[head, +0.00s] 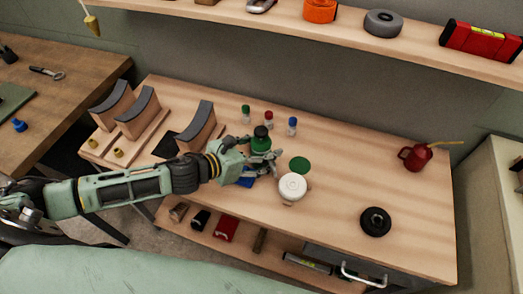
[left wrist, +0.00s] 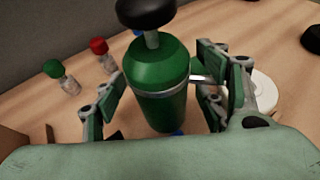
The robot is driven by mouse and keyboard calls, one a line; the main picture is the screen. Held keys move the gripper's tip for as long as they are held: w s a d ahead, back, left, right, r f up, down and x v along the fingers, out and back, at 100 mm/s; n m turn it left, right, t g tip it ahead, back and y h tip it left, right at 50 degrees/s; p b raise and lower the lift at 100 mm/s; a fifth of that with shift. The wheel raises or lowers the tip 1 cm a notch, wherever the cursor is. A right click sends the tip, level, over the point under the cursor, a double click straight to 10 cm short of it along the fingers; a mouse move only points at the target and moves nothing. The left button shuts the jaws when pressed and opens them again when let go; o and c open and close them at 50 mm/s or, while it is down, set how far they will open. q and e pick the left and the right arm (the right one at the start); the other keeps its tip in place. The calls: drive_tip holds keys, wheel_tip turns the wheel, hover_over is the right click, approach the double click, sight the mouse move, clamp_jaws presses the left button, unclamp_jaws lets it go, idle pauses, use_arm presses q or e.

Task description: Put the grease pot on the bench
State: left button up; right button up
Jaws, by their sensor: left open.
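A green pot with a black knob on top (head: 261,143), which looks like the grease pot, stands upright on the wooden bench (head: 335,215). In the left wrist view the green pot (left wrist: 160,85) fills the middle, with a grey band around it and a thin pale rod at its right side. My left gripper (head: 262,160) is open, with one finger on each side of the pot. In the left wrist view the left gripper (left wrist: 165,100) shows gaps beside the pot; contact is hard to tell. The pot's lower end is partly hidden. My right gripper is out of view.
A white round-lidded pot (head: 292,186) and a flat green disc (head: 300,165) are just right of the gripper. Small bottles (head: 268,118) stand behind. A black ring (head: 375,221) and red oil can (head: 417,156) are farther right. Curved blocks (head: 197,127) stand left. A shelf overhangs the back.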

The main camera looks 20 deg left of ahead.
use_arm(q)
drive_tip(key=shift+c, duration=0.5)
drive_tip(key=c, duration=1.5)
drive_tip(key=shift+r, duration=0.1)
clamp_jaws()
